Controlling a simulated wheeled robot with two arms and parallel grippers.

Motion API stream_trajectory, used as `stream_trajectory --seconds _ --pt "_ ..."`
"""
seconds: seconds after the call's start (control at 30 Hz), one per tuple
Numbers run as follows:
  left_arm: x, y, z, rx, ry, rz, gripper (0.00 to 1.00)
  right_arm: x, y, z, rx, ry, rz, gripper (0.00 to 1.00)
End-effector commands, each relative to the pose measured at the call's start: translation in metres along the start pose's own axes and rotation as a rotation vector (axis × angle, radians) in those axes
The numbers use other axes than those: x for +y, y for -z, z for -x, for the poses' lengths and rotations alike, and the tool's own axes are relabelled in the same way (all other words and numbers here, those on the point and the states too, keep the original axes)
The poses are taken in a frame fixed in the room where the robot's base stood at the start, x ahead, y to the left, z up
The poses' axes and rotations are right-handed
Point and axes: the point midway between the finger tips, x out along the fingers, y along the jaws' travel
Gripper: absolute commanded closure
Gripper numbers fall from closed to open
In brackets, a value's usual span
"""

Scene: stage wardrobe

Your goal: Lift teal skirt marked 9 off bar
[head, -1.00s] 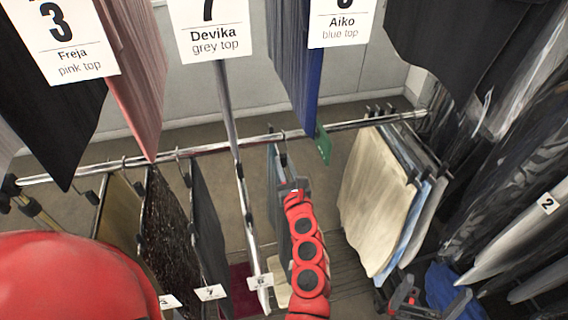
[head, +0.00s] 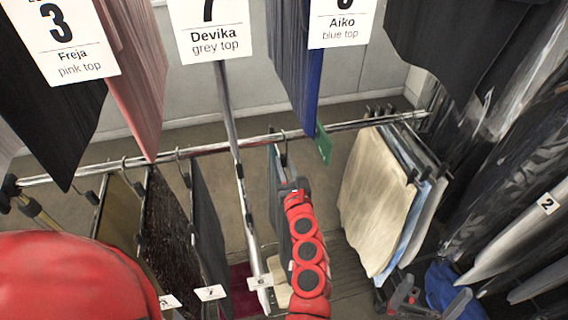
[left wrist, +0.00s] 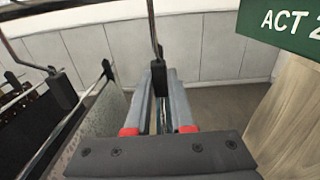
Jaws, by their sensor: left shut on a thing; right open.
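A narrow teal-grey skirt (head: 273,190) hangs edge-on at the middle of the rail (head: 210,147) in the head view, partly behind my arm. No 9 is readable on it. My left gripper (head: 292,186) is at its top, just below the rail. In the left wrist view the left fingers (left wrist: 158,130) are shut around the hanger's dark block (left wrist: 158,78), with the hook wire rising above. In the head view the hook (head: 284,136) is still at the rail. My right gripper (head: 428,304) is open and empty, low at the right.
Dark skirts (head: 205,230) hang left, with a 7 tag (head: 210,292). Cream and blue garments (head: 375,205) hang right. A green divider (head: 323,144) sits on the rail just right of the hook. Tops hang overhead.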

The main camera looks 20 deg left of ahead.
Motion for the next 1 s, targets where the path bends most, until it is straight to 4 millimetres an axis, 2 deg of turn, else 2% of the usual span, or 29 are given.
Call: stream_trajectory --seconds 0.63,1.0 --pt "0.0 -0.031 -0.001 -0.004 0.001 0.0 1.0 0.001 0.002 -0.012 0.0 0.0 0.0 0.0" --pt "0.0 -0.034 -0.001 -0.004 0.001 0.0 1.0 0.001 0.002 -0.012 0.0 0.0 0.0 0.0"
